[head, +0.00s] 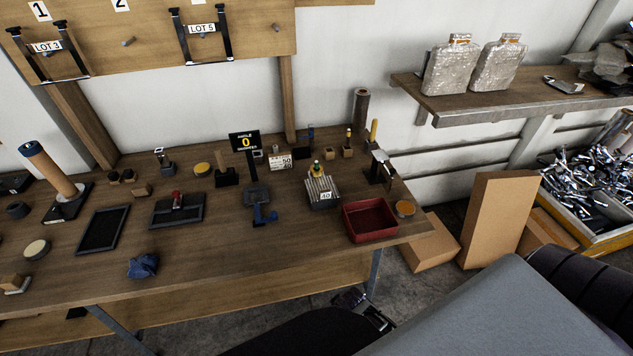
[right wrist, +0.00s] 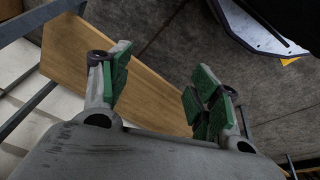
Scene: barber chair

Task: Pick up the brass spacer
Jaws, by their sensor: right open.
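I cannot tell for sure which thing is the brass spacer. A small yellow round piece (head: 202,168) lies at the back of the workbench, left of the black display. An orange-brown disc (head: 405,208) lies at the bench's right end, beside the red tray. A tan disc with a dark rim (head: 37,248) lies at the left. My right gripper (head: 368,312) is low, beyond the bench's front edge and below its top. In the right wrist view its green-padded fingers (right wrist: 158,88) are apart with nothing between them. My left gripper is not in view.
The wooden workbench (head: 215,262) holds a red tray (head: 368,238), a blue clamp-like tool (head: 262,207), a blue cloth (head: 142,266), a dark flat tray (head: 102,230) and a display reading 0 (head: 245,142). Cardboard boxes (head: 497,215) stand right of it. The bench's front middle is clear.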

